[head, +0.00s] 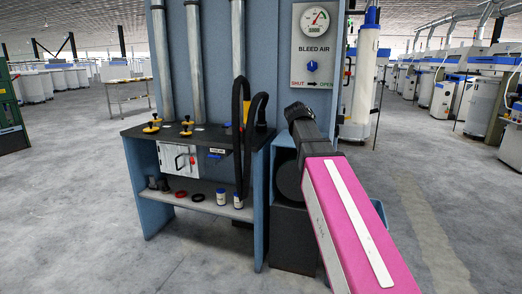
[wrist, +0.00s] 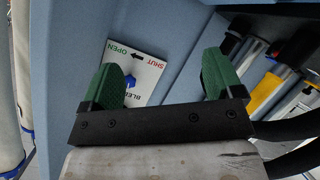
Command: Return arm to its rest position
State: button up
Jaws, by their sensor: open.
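My gripper (wrist: 164,82) shows in the wrist view with two green fingertips spread wide apart and nothing between them. Beyond the left fingertip is the white BLEED AIR label plate (wrist: 145,72), upside down, with its blue knob partly covered by the finger. In the head view my pink arm reaches up from the lower right to a dark wrist, in front of the blue cabinet. I cannot make out the fingers there. The BLEED AIR panel (head: 306,78), with a round gauge (head: 314,20) and a blue knob (head: 312,66), is above the wrist and apart from it in the picture.
A dark-topped bench (head: 190,132) with yellow-handled valves, a small white box (head: 178,158) and a lower shelf (head: 205,203) stands left of my arm. A black hose (head: 243,130) loops down beside it. Open grey floor (head: 75,215) lies to the left.

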jog(key=s+d+f+m+g+y, duration=0.1)
jog(key=s+f+g, duration=0.3)
jog(key=f, duration=1)
jog(key=s+d+f+m+g+y, duration=0.15)
jog(key=s+f, duration=0.45)
jog(key=f, duration=0.8)
jog(key=s+a+f+m+g+y, duration=0.1)
jog(key=s+f+g, duration=0.6)
jog(key=s+f, duration=1.1)
jog(key=shift+a+f+y, duration=0.25)
jog(key=shift+f+y, duration=0.3)
jog(key=shift+f, duration=0.1)
jog(key=shift+s, duration=0.1)
